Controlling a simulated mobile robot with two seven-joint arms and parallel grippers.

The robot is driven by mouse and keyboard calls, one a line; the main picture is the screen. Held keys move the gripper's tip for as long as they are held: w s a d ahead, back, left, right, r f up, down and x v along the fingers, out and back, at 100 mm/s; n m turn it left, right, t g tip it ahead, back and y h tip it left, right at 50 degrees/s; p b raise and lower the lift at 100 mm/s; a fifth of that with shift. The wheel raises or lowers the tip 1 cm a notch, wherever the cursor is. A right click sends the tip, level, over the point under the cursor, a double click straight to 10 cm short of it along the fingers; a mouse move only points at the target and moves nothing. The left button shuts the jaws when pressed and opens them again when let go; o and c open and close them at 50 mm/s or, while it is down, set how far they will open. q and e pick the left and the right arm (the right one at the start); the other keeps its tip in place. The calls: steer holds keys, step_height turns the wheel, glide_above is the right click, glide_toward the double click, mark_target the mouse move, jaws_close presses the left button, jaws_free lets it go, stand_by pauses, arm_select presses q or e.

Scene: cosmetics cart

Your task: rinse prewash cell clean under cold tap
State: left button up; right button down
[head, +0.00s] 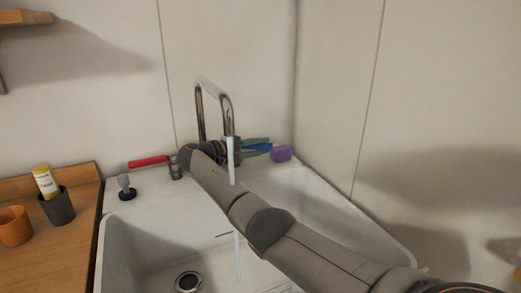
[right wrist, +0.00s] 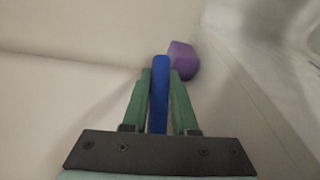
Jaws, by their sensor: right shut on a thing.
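My right gripper (head: 257,145) has green fingers and is shut on a blue bar, which looks like the cold tap's lever (right wrist: 160,90), behind the sink. The chrome tap (head: 228,105) arches over the sink, and a thin stream of water (head: 237,255) falls from it into the left basin (head: 135,245). A small blue strip (head: 223,235) shows in that basin, partly behind the stream; I cannot tell what it is. I cannot make out a prewash cell for certain. My left gripper is out of view.
A red lever (head: 148,162) is left of the tap. A purple block (head: 281,153) sits at the back, just beyond my right fingers. A grey-and-black knob (head: 126,188) is on the left rim. Orange (head: 14,226) and dark (head: 58,207) cups stand on the wooden counter.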

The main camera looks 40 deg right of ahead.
stand_by(0.4)
steer(key=c, duration=0.7)
jaws_free()
steer(key=a, duration=0.4)
steer(key=a+r, duration=0.1)
steer(key=a, duration=0.3)
steer(key=w+a+r, duration=0.1)
steer(key=a, duration=0.3)
steer(key=shift+a, duration=0.2)
